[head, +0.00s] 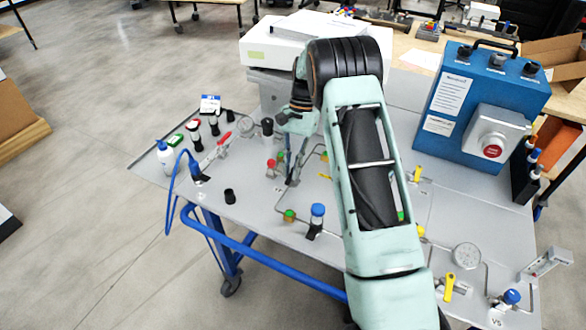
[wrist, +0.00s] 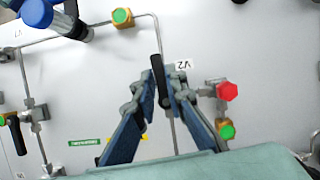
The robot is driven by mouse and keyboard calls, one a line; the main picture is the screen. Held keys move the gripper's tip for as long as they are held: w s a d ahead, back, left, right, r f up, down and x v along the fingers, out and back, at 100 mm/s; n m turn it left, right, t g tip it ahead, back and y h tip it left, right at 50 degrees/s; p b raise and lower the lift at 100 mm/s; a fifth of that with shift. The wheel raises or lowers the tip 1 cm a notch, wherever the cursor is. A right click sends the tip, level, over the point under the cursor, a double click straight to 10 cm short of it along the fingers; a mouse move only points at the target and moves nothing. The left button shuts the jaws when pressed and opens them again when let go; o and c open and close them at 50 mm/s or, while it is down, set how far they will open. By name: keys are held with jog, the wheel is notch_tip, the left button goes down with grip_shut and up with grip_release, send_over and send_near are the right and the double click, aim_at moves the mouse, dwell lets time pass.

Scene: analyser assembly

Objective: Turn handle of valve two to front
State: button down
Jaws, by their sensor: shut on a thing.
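The black handle of valve two (wrist: 157,66) is in the middle of the wrist view, beside the white V2 label (wrist: 183,65). It stands nearly upright in that picture, its top leaning slightly left. My gripper (wrist: 162,88) has its two blue-grey fingers on either side of the handle and is shut on it. The handle's top sticks out beyond the fingertips; its lower part and the valve body are partly hidden between them. In the head view my gripper (head: 292,172) is down at the panel, left of my arm, and the handle is too small to make out there.
A red hexagonal knob (wrist: 227,91) is close right of the fingers, with a green-faced brass fitting (wrist: 227,131) below it. A blue-capped valve (wrist: 38,13) is at upper left. A blue box with a red button (head: 485,110) stands at the right of the table.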

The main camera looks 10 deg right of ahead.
jog(key=shift+w+a+m, duration=0.1)
jog(key=shift+a+m, duration=0.05)
jog(key=shift+m, duration=0.45)
jog(key=c, duration=2)
grip_release()
jog(key=shift+o, duration=0.2)
jog(key=shift+r, duration=0.1)
jog(key=v, duration=1.2)
jog(key=shift+s, duration=0.25)
jog(key=shift+r, duration=0.1)
